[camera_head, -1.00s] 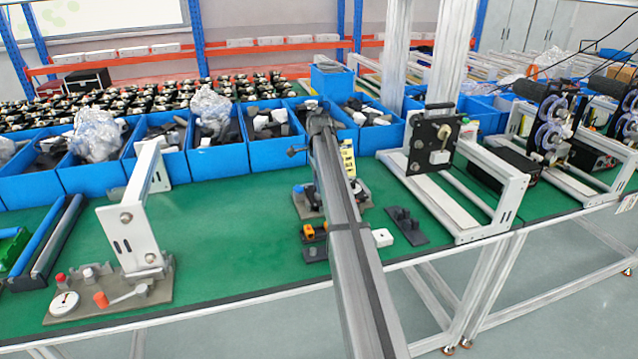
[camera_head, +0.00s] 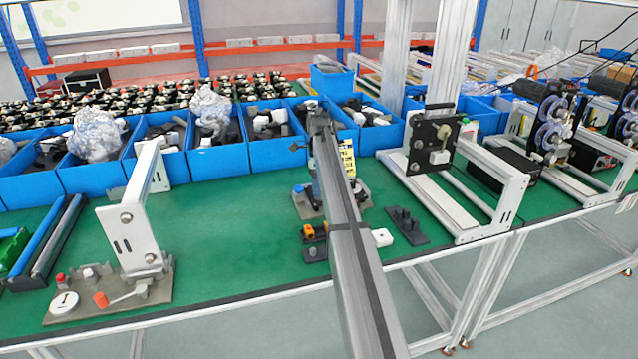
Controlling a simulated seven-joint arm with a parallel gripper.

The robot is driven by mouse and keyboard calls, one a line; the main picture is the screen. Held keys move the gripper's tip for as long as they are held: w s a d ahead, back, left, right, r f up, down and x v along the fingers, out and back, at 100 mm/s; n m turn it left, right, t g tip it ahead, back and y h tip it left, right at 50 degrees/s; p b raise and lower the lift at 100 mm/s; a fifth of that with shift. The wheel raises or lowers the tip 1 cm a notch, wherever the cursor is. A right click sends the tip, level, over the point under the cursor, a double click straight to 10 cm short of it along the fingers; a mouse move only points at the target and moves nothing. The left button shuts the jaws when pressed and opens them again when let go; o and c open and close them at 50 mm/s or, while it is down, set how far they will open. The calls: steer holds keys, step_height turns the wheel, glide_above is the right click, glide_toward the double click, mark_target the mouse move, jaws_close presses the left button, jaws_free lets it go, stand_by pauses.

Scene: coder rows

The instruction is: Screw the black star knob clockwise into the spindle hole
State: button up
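My arm rises from the bottom centre and hides most of what lies behind it, my gripper included. A fixture on a grey base plate (camera_head: 303,206) stands on the green bench behind the arm. Only its left and right edges show, with small dark and blue-grey parts close to the arm. I cannot make out the black star knob or the spindle hole. A small dark part (camera_head: 294,147) sticks out to the left near the arm's upper end; I cannot tell what it is.
Blue bins (camera_head: 222,161) line the back of the bench. A white bracket fixture (camera_head: 130,215) stands at left, a framed machine (camera_head: 433,143) at right. A small orange-and-black block (camera_head: 314,241) and a dark pegged block (camera_head: 406,225) lie near the arm.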

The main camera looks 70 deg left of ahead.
step_height(320, 180, up, 14)
stand_by(0.8)
steer(key=shift+f, duration=0.1)
